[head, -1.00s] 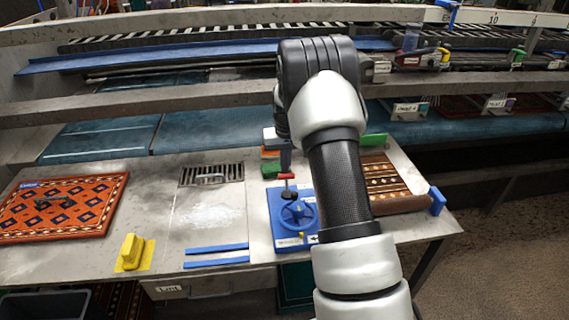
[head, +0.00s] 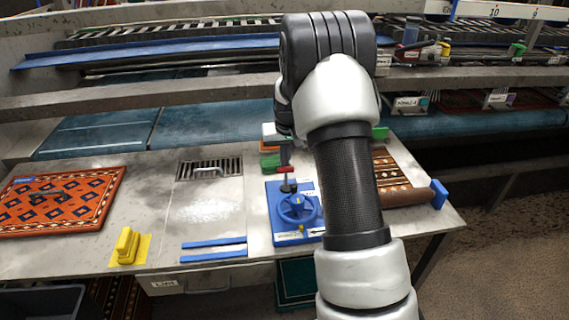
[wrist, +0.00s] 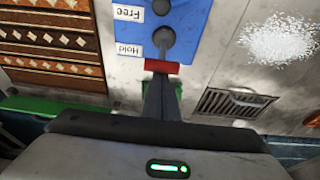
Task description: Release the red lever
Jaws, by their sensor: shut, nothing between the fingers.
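The red lever (head: 286,169) has a red crossbar on a thin stem that rises from a dark round base on the blue panel (head: 283,237). In the wrist view the red crossbar (wrist: 162,67) is beside the "Hold" label (wrist: 130,50), and the "Free" label (wrist: 128,13) is farther up the panel. My gripper (wrist: 162,88) is shut and empty, with its fingertips right at the crossbar; I cannot tell whether they touch it. In the head view my gripper (head: 285,155) is mostly hidden by my own arm, just behind the lever.
A blue handwheel (head: 299,209) stands on the panel in front of the lever. A rolled brown rug (head: 403,200) lies to the right. A metal grate (head: 209,170), a yellow block (head: 127,245) and an orange patterned rug (head: 60,203) are to the left. Green and orange blocks sit behind.

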